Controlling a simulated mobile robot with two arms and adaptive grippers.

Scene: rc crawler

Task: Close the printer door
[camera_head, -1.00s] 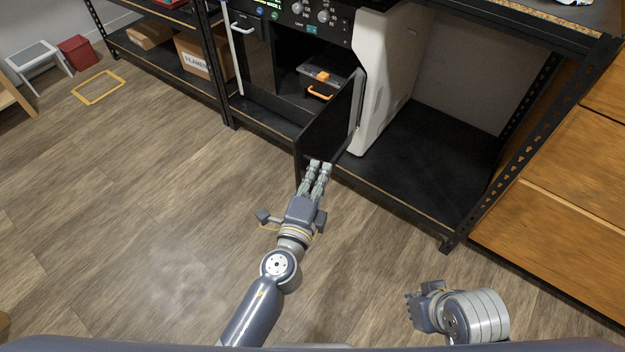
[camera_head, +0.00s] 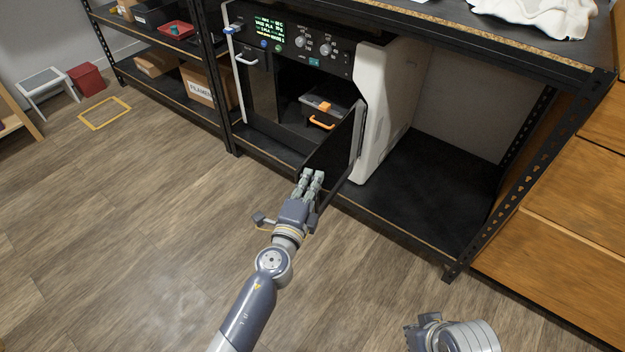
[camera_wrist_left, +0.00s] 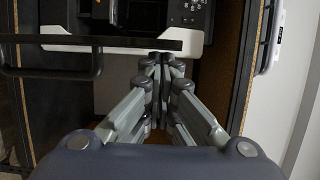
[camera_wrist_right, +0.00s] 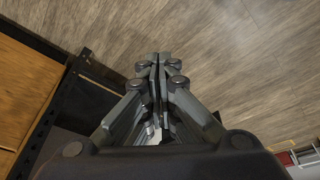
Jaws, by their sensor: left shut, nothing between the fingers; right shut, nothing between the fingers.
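The printer (camera_head: 392,110) is a white-sided machine with a black control front, standing on the rack's low shelf. Its dark door (camera_head: 338,143) stands open, swung outward from the right side of the opening. My left gripper (camera_head: 309,173) is shut and empty, its fingertips at the door's free edge and overlapping it in the head view. Whether they touch the door is unclear. In the left wrist view, the left fingertips (camera_wrist_left: 166,62) are close to a dark bar-like edge. My right gripper (camera_head: 410,328) is low at the right, away from the printer; its closed fingers (camera_wrist_right: 158,62) show over bare floor.
A dark box with an orange handle (camera_head: 322,122) sits inside the open compartment. The rack's post (camera_head: 520,195) and wooden drawers (camera_head: 560,225) stand at the right. The shelf right of the printer is empty.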

